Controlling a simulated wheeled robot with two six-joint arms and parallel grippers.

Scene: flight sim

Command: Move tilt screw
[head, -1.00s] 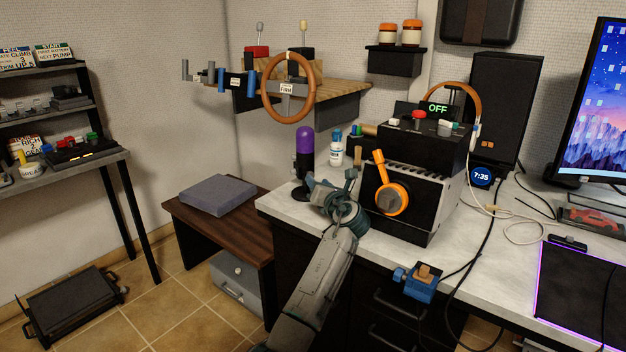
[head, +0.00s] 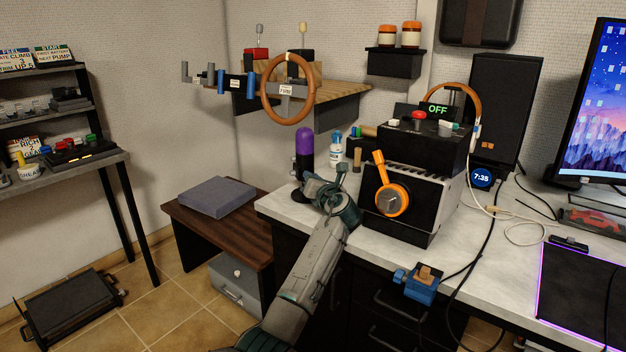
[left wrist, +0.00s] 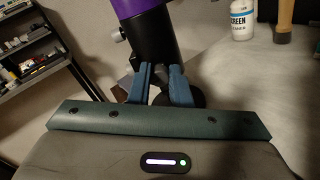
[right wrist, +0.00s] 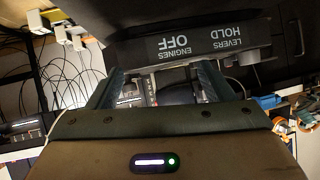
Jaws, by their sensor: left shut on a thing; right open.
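A microphone with a purple top (head: 304,141) and black body stands at the left end of the white desk. In the left wrist view its black body (left wrist: 150,42) fills the top centre, with a small silver screw knob (left wrist: 121,33) on its left side. My left gripper (head: 316,183) is at the microphone's lower part.
The panel (right wrist: 195,40) reads "ENGINES OFF" and "LEVERS HOLD", upside down. A white bottle (head: 336,144) stands behind the microphone. A steering wheel (head: 288,87) hangs above. A low wooden table (head: 232,232) is to the left.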

